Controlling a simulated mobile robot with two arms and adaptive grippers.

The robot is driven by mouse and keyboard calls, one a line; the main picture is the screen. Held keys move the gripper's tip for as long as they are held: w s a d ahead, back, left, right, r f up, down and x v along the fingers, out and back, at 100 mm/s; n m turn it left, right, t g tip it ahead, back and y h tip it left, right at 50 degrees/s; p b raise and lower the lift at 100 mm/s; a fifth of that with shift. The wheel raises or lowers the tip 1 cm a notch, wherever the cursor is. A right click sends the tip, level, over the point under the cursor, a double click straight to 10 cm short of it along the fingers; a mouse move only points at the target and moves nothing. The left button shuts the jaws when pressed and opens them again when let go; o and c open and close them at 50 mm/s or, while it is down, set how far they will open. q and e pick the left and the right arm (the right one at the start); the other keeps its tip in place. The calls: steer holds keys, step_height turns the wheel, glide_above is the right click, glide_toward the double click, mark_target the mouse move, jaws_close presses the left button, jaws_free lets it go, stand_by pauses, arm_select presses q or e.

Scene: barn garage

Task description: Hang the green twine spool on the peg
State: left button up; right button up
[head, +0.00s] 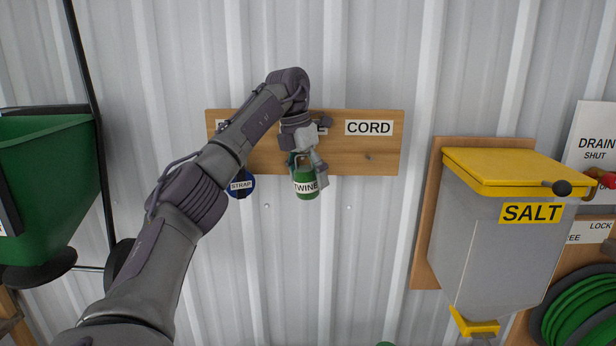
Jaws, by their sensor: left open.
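The green twine spool (306,190), labelled TWINE, is upright at the lower edge of the wooden peg board (345,157), below its middle. My left gripper (307,168) is open around the top of the spool, with a finger on either side. The peg behind the spool is hidden by my gripper and wrist, so I cannot tell whether the spool rests on it. The middle label is mostly covered by my wrist. My right gripper is not in view.
A blue STRAP spool (240,185) is at the board's left. A bare peg (367,157) sits under the CORD label (369,128). A grey SALT bin (490,235) with a yellow lid stands right, a green hopper (50,185) left. The wall below the board is clear.

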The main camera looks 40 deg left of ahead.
mark_target(303, 156)
arm_select(q)
steer(key=v, duration=0.6)
steer(key=shift+w+a, duration=0.1)
steer(key=shift+a, duration=0.15)
steer(key=shift+v, duration=0.95)
steer(key=shift+d, duration=0.25)
